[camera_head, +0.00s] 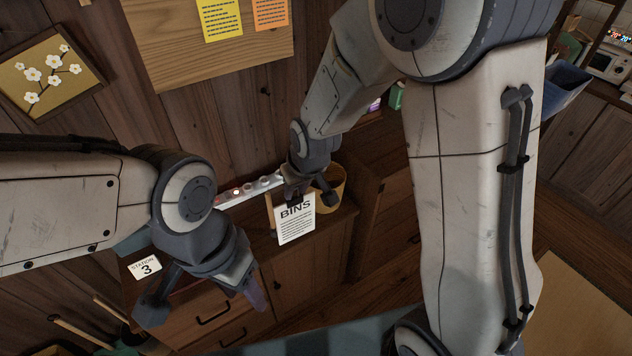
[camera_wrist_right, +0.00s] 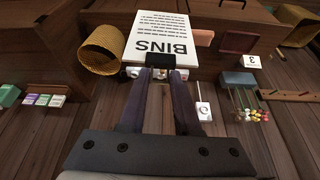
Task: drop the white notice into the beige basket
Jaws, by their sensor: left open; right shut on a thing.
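The white notice (camera_head: 295,222), a flat sheet headed BINS, hangs from my right gripper (camera_head: 297,192) in the head view. In the right wrist view the notice (camera_wrist_right: 172,32) is pinched at its headed edge between the fingertips of that gripper (camera_wrist_right: 160,72). The beige basket (camera_head: 333,186) stands on the wooden cabinet just right of the notice, partly hidden by my right gripper. In the right wrist view the basket (camera_wrist_right: 102,55) is left of the notice, its mouth open. My left gripper (camera_head: 203,302) is open, in front of the cabinet at lower left.
A white power strip (camera_head: 250,188) with a red light lies along the wall behind the notice. A STATION 3 card (camera_head: 145,266) is at the cabinet's left. Another yellowish basket (camera_wrist_right: 298,25) shows at the right wrist view's upper right.

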